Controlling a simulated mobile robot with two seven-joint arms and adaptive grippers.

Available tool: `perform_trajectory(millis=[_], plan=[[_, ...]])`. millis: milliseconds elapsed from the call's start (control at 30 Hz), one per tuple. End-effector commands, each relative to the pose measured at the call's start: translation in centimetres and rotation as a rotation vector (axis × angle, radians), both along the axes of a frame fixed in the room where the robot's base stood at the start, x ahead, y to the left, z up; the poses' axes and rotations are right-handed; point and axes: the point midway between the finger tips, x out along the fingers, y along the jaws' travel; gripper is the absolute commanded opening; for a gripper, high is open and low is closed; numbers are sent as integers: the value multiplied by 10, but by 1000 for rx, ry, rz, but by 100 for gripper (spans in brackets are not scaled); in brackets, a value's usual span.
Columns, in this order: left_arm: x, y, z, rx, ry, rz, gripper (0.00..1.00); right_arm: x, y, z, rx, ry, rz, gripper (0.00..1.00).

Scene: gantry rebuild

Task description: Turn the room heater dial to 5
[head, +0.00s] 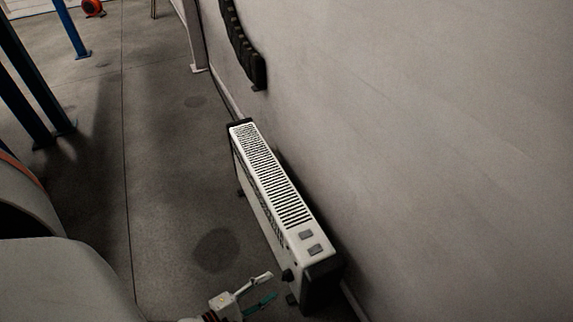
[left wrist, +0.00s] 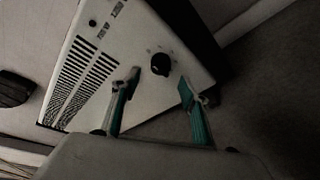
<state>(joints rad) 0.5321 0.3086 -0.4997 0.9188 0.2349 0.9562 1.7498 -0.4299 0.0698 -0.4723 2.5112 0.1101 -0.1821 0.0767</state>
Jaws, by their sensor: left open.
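The white room heater (head: 268,185) stands on the floor along the wall, with a slotted top grille and a dark end. Its black dial (head: 288,275) is low on the front face, near that end. In the left wrist view the dial (left wrist: 160,64) is a round black knob on the white heater panel (left wrist: 140,30); its setting is too small to read. My left gripper (head: 268,286) is open and empty beside the dial. In the left wrist view its two fingers (left wrist: 158,82) are spread on either side of the dial, apart from it. My right gripper is not in view.
The grey wall (head: 430,130) runs close behind the heater. A dark ribbed object (head: 243,48) is on the wall beyond it. Blue posts (head: 70,28) stand at the far left. The concrete floor (head: 165,170) left of the heater is clear.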

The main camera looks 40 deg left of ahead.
Motion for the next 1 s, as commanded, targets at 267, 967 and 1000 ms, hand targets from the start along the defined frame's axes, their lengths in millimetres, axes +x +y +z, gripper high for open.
perform_trajectory(millis=[267, 967, 1000], plan=[[38, -8, -12, 1, 5, -2, 44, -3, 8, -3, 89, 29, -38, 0], [54, -11, -12, 1, 1, -2, 6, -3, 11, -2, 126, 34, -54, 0], [54, -11, -12, 2, 1, -2, 6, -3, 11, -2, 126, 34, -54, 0]])
